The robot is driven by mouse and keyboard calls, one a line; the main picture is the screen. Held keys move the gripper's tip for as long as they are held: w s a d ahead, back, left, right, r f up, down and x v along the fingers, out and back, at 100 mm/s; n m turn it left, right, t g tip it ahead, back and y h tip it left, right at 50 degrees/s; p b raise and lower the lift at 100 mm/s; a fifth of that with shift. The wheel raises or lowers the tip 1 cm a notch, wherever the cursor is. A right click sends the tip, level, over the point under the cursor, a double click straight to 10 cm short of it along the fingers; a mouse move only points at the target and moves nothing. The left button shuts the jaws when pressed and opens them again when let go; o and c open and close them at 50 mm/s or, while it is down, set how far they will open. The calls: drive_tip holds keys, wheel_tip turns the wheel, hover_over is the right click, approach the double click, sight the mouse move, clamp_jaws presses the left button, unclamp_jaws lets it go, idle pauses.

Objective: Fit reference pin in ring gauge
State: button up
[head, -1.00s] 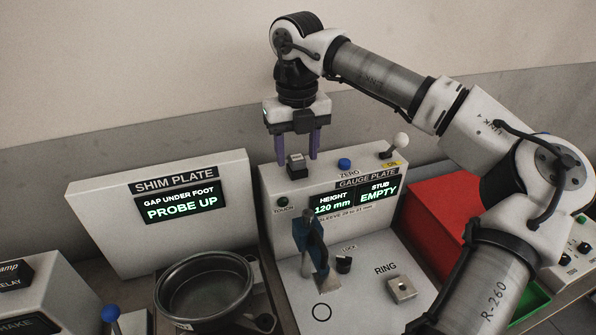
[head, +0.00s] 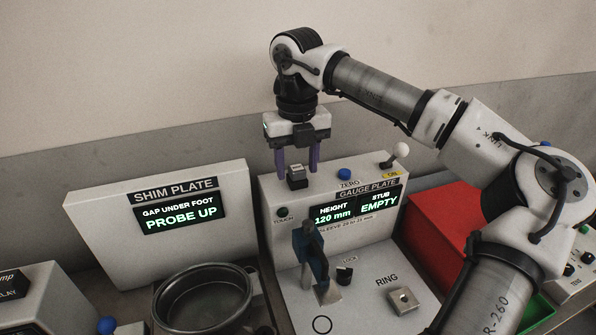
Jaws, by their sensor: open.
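The ring gauge, marked RING, is a small square metal block with a hole (head: 404,301) on the right of the white gauge plate (head: 372,267). I cannot pick out the reference pin for certain. My gripper (head: 298,170) is open, with purple fingers pointing down around or just behind a small dark block with a light top (head: 297,177) on the gauge plate's upper edge. I cannot tell whether the fingers touch it. The gauge display (head: 354,208) reads HEIGHT 120 mm and STUB EMPTY.
A blue and metal upright fixture (head: 314,260) stands on the gauge plate, beside a black LOCK knob (head: 344,275). The shim plate (head: 110,237) and a round metal pan (head: 203,300) are at left. A red box (head: 440,225) is at right. A lever (head: 398,155) rises behind.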

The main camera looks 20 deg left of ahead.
sight(297, 168)
idle(0.3)
clamp_jaws()
drive_tip(key=shift+r, duration=0.1)
drive_tip(key=shift+r+p, duration=2.05)
drive_tip(key=shift+r, duration=0.9)
drive_tip(key=shift+f, duration=0.1)
